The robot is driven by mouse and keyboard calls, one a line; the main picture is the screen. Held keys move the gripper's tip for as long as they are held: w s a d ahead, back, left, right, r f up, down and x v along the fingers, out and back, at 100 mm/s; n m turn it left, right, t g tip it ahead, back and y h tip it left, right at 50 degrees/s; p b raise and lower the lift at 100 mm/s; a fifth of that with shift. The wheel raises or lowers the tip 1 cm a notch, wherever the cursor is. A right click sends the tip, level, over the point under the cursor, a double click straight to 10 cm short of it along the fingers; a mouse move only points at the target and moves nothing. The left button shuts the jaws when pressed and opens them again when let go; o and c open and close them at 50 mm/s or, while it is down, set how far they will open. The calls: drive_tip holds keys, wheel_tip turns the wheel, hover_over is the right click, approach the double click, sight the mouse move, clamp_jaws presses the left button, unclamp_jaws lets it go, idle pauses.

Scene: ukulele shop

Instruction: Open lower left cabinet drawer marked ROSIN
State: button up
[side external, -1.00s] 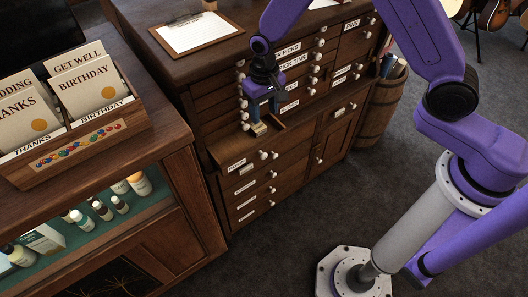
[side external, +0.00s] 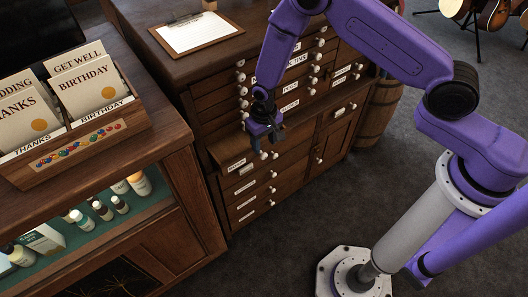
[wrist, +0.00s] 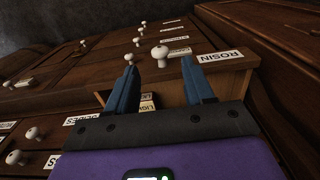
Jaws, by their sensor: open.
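The lower left cabinet drawer has a white ROSIN label (wrist: 220,56) and a round white knob (wrist: 160,52). In the side view it is the top drawer (side external: 236,165) of the lower left stack, under the ledge. My gripper (wrist: 159,64) is open, with one blue finger to each side of the knob in the wrist view. I cannot tell whether the fingertips reach around the knob or stop short of it. In the side view my gripper (side external: 265,138) is just above the knob and hides part of the ledge. It holds nothing.
More labelled drawers with white knobs lie below ROSIN (side external: 245,187) and above the ledge (side external: 290,105). A counter with a card rack (side external: 75,150) stands at the left. A clipboard (side external: 195,33) lies on the cabinet. The floor (side external: 300,220) in front is clear.

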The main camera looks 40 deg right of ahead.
sight(264, 154)
drive_tip(key=shift+f, duration=2.95)
clamp_jaws()
